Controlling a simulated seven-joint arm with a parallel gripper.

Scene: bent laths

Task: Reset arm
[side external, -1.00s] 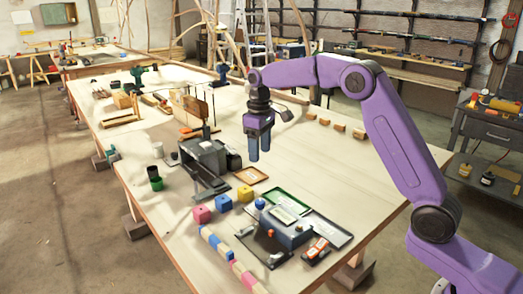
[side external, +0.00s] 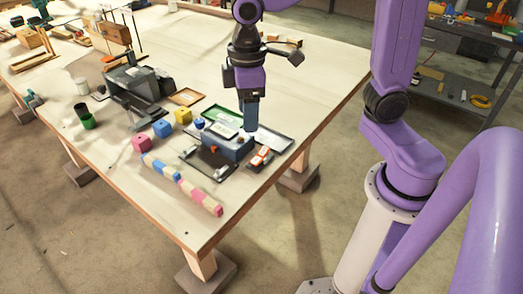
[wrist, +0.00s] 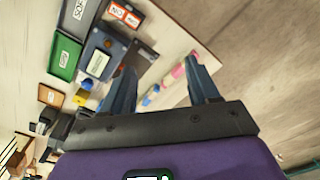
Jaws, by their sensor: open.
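My gripper (side external: 250,128) hangs pointing down over the near right part of the table, empty. In the side view it overlaps the right end of a blue-grey box (side external: 228,147); I cannot tell its exact height above it. In the wrist view the two fingers of my gripper (wrist: 161,62) stand wide apart with nothing between them. The blue-grey box (wrist: 102,56) is just left of the fingers there. A striped row of pink, cream and blue blocks (side external: 183,183) lies near the table's front edge.
Pink (side external: 142,143), blue (side external: 162,128) and yellow (side external: 183,116) cubes stand left of the box. A green-rimmed tray (wrist: 64,57) and red-and-white labelled pieces (side external: 261,156) lie beside it. A grey machine (side external: 132,85) stands further left. The table's right side (side external: 325,75) is mostly clear.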

